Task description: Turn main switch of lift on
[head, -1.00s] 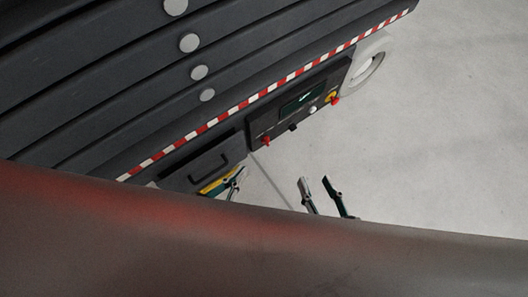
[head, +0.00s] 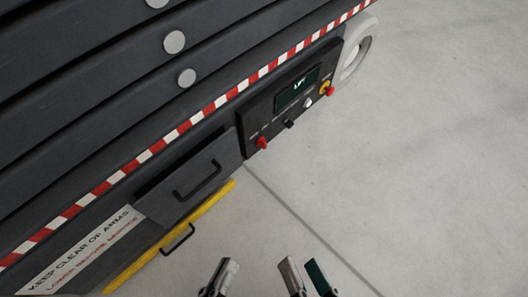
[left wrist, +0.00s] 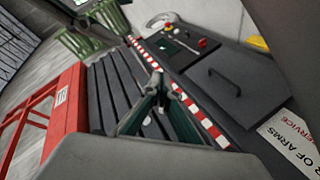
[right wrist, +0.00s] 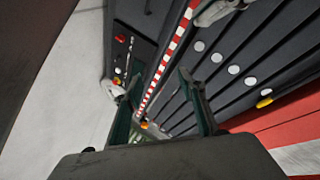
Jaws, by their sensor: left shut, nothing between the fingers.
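The lift's dark control panel (head: 285,102) carries a red knob (head: 262,142) at its left end, a black knob (head: 289,123), a pale button (head: 308,102) and a red knob on a yellow base (head: 327,90). Their labels are too small to read. The panel also shows in the left wrist view (left wrist: 183,45). My left gripper (head: 225,265) is shut and empty, low in the head view and well apart from the panel. My right gripper (head: 302,265) is open and empty, right of the left one, also apart from the panel.
A drawer with a black handle (head: 198,180) and a yellow-edged part with another handle (head: 178,239) stick out left of the panel. A red-white striped edge (head: 172,138) runs above. A grey ring (head: 357,50) stands beyond the panel. The floor (head: 430,130) at right is clear.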

